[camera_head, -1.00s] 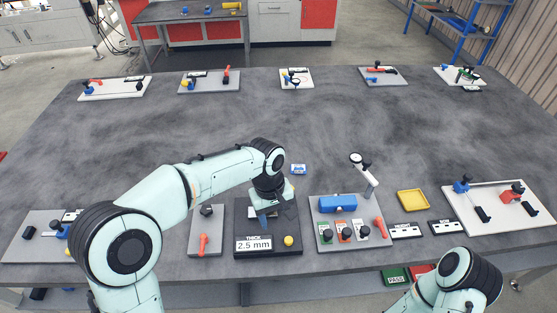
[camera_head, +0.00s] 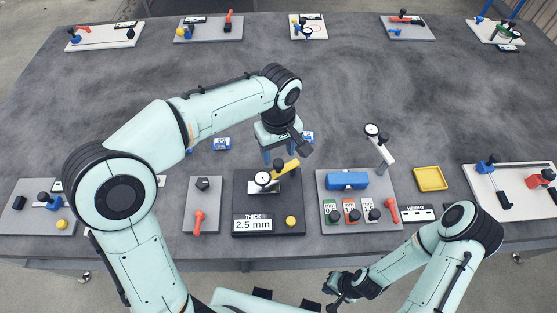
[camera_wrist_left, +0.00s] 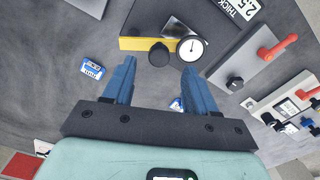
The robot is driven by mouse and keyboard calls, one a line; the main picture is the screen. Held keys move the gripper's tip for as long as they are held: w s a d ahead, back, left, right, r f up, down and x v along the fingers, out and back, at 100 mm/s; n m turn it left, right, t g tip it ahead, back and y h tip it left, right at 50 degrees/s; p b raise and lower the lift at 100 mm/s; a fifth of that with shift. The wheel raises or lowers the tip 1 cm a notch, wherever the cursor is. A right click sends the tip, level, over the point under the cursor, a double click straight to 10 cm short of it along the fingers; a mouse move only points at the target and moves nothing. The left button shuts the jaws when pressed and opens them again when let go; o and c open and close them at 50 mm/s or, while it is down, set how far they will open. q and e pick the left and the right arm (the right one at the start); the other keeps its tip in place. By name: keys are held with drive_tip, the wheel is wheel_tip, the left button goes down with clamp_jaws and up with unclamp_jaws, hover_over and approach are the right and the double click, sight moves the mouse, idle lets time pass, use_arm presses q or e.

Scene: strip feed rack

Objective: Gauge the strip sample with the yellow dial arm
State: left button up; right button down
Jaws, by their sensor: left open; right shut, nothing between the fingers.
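The gauge station is a dark plate (camera_head: 268,202) with a "THICK 2.5 mm" label (camera_head: 252,224). On it a white round dial (camera_head: 262,178) and the yellow dial arm (camera_head: 288,166) with a black knob are in view. A shiny metal piece (camera_head: 268,188) lies beside the dial; whether it is the strip sample I cannot tell. My left gripper (camera_head: 278,155) is open just behind the station. In the left wrist view the knob (camera_wrist_left: 159,54) appears between and beyond the fingertips, with the yellow arm (camera_wrist_left: 133,43) across it. My right gripper (camera_head: 335,288) is shut and empty off the front edge.
A grey board with a red lever (camera_head: 199,220) stands left of the station. A yellow tray (camera_head: 431,178) lies further right. A blue-white block (camera_head: 222,144) lies behind.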

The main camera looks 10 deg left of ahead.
sight(279, 163)
use_arm(q)
drive_tip(key=shift+w+f, duration=0.1)
drive_tip(key=shift+f, duration=2.25)
clamp_jaws()
